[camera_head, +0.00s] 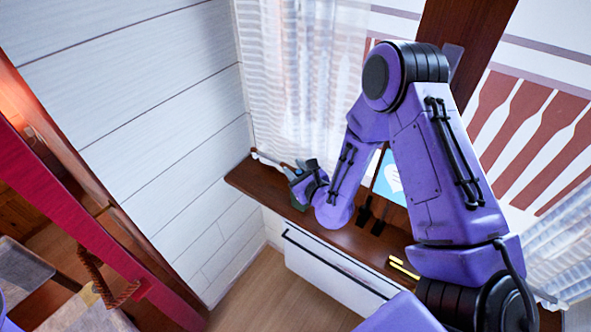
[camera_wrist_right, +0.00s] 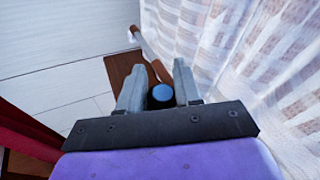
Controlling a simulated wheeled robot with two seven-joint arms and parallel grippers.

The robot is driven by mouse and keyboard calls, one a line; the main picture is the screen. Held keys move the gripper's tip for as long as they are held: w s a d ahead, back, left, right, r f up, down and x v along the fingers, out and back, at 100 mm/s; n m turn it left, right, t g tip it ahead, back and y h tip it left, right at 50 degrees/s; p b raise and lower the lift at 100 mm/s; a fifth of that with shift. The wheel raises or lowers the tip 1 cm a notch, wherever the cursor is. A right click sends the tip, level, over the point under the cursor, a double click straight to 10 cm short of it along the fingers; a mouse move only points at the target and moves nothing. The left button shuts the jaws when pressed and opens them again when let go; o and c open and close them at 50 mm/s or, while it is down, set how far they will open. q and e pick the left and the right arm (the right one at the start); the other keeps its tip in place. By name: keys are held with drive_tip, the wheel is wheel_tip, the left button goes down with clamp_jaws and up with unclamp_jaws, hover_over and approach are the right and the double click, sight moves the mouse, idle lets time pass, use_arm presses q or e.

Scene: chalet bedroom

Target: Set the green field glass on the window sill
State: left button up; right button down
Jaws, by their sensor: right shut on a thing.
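My right gripper (camera_head: 299,174) reaches over the left end of the brown wooden window sill (camera_head: 250,178). It is shut on the green field glass (camera_head: 298,204), of which only a small dark green part shows below the fingers. In the right wrist view, a round blue lens with a dark rim (camera_wrist_right: 162,92) sits between the two grey fingers of the gripper (camera_wrist_right: 159,84). The sill (camera_wrist_right: 120,68) shows just beyond them. I cannot tell whether the field glass touches the sill. My left gripper is out of view.
A sheer white curtain (camera_head: 290,80) hangs behind the sill, beside a white plank wall (camera_head: 150,100). A blue-and-white card or picture (camera_head: 388,180), dark objects (camera_head: 370,216) and a yellow item (camera_head: 404,267) are along the sill to the right. A white radiator (camera_head: 330,275) is below.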

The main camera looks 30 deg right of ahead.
drive_tip(key=shift+f, duration=0.4)
drive_tip(key=c, duration=0.7)
unclamp_jaws()
drive_tip(key=shift+s, duration=0.1)
